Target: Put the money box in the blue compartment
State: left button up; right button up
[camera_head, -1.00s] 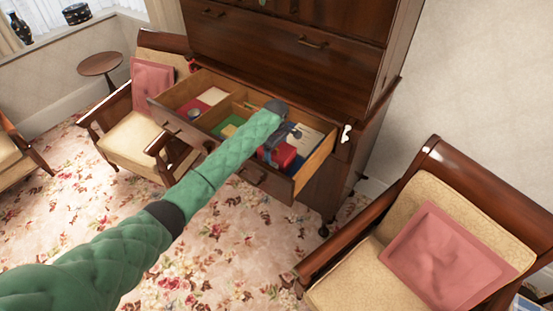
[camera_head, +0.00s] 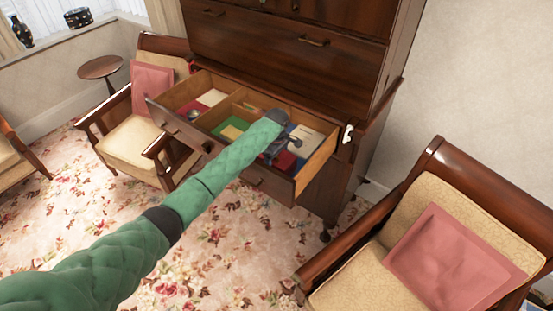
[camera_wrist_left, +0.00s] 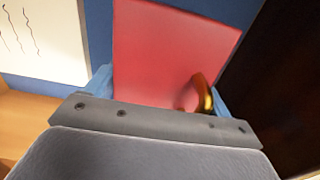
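The money box is a red box (camera_wrist_left: 170,50) with a gold handle (camera_wrist_left: 203,92). It lies inside the open drawer (camera_head: 298,190), in the right-hand section, where a blue floor (camera_wrist_left: 98,25) shows around it in the left wrist view. In the head view the box (camera_head: 285,161) is partly hidden by my left gripper (camera_head: 274,152). The light-blue fingers are at both sides of the box and appear closed on it. Whether the box rests fully on the floor is hard to tell. My right gripper is not in view.
White paper with writing (camera_wrist_left: 40,40) lies beside the box. Other drawer sections have a green floor (camera_head: 222,122) with a yellow item and a red floor (camera_head: 193,107). The drawer belongs to a tall wooden cabinet (camera_head: 290,50). Armchairs stand left (camera_head: 130,140) and right (camera_head: 425,250).

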pick_arm(q)
jog(key=o, duration=0.3)
jog(key=shift+r, duration=0.3)
jog(key=shift+r+p, duration=0.3)
jog(key=shift+p, duration=0.2)
jog(key=shift+r+p, duration=0.9)
notch_tip(320, 180, up, 3)
jog(key=p, duration=0.2)
jog(key=shift+p, duration=0.35)
notch_tip(320, 180, up, 5)
jog(key=shift+f+b, duration=0.1)
jog(key=shift+b, duration=0.3)
jog(key=shift+r, duration=0.7)
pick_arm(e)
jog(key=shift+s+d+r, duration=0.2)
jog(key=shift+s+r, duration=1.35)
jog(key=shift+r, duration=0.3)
